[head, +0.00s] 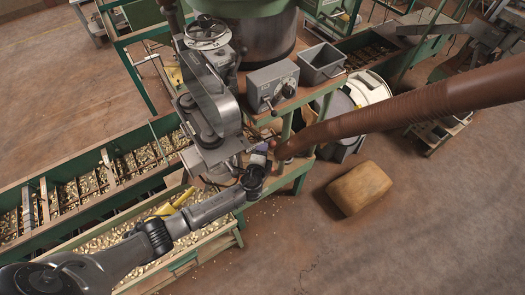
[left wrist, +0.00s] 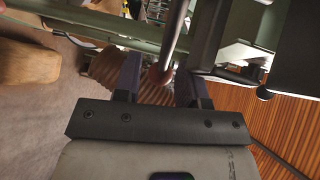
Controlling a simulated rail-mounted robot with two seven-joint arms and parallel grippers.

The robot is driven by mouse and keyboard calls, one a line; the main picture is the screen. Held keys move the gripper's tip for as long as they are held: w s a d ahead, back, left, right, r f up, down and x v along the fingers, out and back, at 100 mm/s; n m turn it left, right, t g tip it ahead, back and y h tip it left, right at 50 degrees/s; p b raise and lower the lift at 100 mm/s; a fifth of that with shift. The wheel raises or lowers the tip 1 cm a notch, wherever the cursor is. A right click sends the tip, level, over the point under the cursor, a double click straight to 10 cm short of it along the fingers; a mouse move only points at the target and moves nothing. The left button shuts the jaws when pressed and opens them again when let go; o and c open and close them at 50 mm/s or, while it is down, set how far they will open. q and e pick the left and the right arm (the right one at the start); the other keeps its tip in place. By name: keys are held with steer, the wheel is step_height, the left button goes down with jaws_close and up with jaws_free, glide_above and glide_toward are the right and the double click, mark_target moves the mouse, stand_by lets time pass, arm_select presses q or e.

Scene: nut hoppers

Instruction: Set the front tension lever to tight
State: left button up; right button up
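The tension machine (head: 212,105), a grey metal unit with a handwheel on top, stands at the upper middle of the head view. A lever with a dark rod and a reddish-brown ball knob (left wrist: 158,76) shows in the left wrist view. I take it for the front tension lever; its scale marks are not visible. My left gripper (head: 264,152) is at the machine's lower right side in the head view. In the left wrist view its two fingers (left wrist: 158,82) stand apart, with the knob between them; I cannot tell whether either touches it. My right gripper is not in view.
A ribbed brown hose (head: 410,107) crosses close to my left gripper. A grey control box (head: 272,86) and a metal bin (head: 320,63) stand on the green bench. A long trough of nuts (head: 90,185) runs left. A tan bale (head: 359,187) lies on otherwise open floor.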

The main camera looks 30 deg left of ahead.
arm_select(q)
steer(key=shift+s, duration=0.1)
steer(key=b+v, duration=0.1)
steer(key=v, duration=1.2)
steer(key=shift+s+d+b, duration=0.15)
steer(key=shift+s+b, duration=0.1)
steer(key=shift+b, duration=0.1)
steer(key=shift+r, duration=0.1)
